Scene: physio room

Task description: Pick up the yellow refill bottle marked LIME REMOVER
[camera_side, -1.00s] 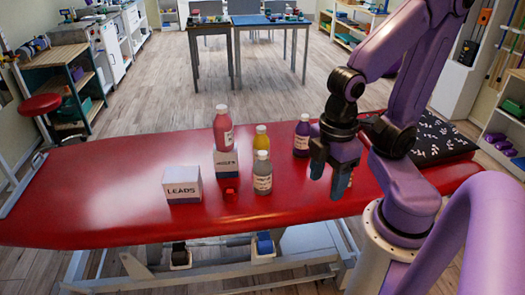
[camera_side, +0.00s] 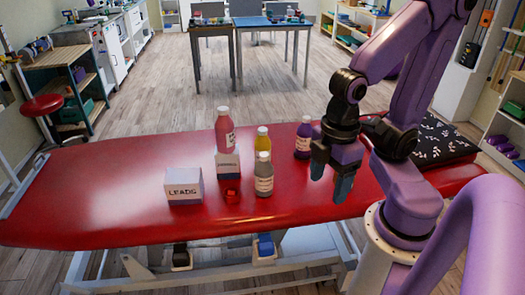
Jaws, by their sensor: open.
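The yellow bottle (camera_side: 263,141) stands upright on the red treatment table (camera_side: 110,185). A grey bottle (camera_side: 263,178) stands in front of it and hides its lower part, so its label cannot be read. My gripper (camera_side: 330,185) is open and empty, pointing down over the table to the right of the yellow and grey bottles. It is apart from both.
A pink bottle (camera_side: 223,132) stands on a small white box (camera_side: 228,165) left of the yellow bottle. A small red object (camera_side: 232,195) lies in front. A white LEADS box (camera_side: 184,186) is further left. A purple bottle (camera_side: 303,140) stands behind my gripper. The table's left part is clear.

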